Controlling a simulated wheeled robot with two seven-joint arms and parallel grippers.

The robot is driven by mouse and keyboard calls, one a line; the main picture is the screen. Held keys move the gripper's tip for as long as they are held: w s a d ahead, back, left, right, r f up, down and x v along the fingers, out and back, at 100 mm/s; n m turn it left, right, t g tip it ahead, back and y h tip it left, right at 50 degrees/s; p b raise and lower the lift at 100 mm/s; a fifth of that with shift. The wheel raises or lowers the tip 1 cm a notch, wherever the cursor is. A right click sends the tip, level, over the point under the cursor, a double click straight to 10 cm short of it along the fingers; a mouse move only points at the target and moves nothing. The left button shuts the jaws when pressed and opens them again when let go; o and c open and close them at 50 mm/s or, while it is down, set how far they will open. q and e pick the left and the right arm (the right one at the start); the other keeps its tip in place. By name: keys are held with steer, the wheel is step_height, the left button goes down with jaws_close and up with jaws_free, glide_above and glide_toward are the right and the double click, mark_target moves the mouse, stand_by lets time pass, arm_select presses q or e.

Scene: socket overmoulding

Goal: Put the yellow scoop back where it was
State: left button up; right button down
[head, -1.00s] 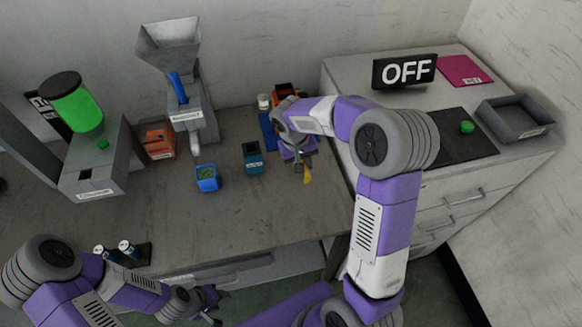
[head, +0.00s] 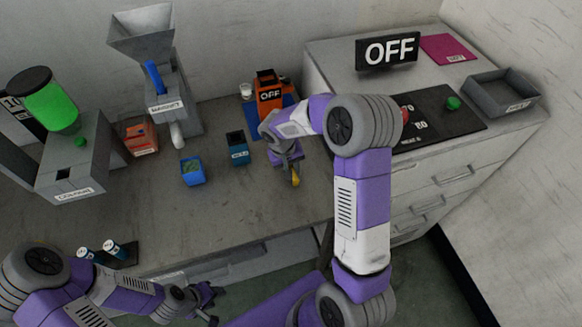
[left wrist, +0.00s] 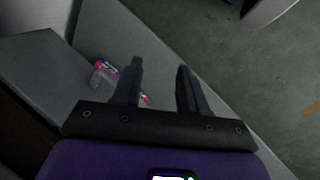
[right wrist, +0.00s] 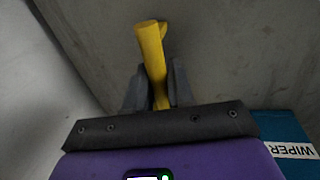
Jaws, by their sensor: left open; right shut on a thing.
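The yellow scoop (right wrist: 151,60) is gripped between the fingers of my right gripper (right wrist: 150,88), seen close up in the right wrist view. In the head view the scoop (head: 296,178) pokes out below my right gripper, over the bench, to the right of the teal wiper container (head: 237,150). That container, labelled WIPER, also shows at the edge of the right wrist view (right wrist: 290,150). My left gripper (head: 211,303) is low at the front of the head view. In the left wrist view (left wrist: 160,88) its fingers are apart with nothing between them.
A hopper machine (head: 172,105) and an orange box (head: 138,136) are further left. The front bench is mostly clear.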

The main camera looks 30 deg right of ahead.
steer(key=shift+f, duration=0.1)
steer(key=c, duration=1)
jaws_free()
steer(key=r+p, duration=0.1)
steer(key=r, duration=0.3)
steer(key=a+r+p, duration=0.1)
steer(key=r, duration=0.3)
steer(key=a+r, duration=0.1)
steer(key=r, duration=0.3)
steer(key=shift+w+a+p, duration=0.15)
steer(key=shift+a+p, duration=0.05)
steer(key=shift+p, duration=0.2)
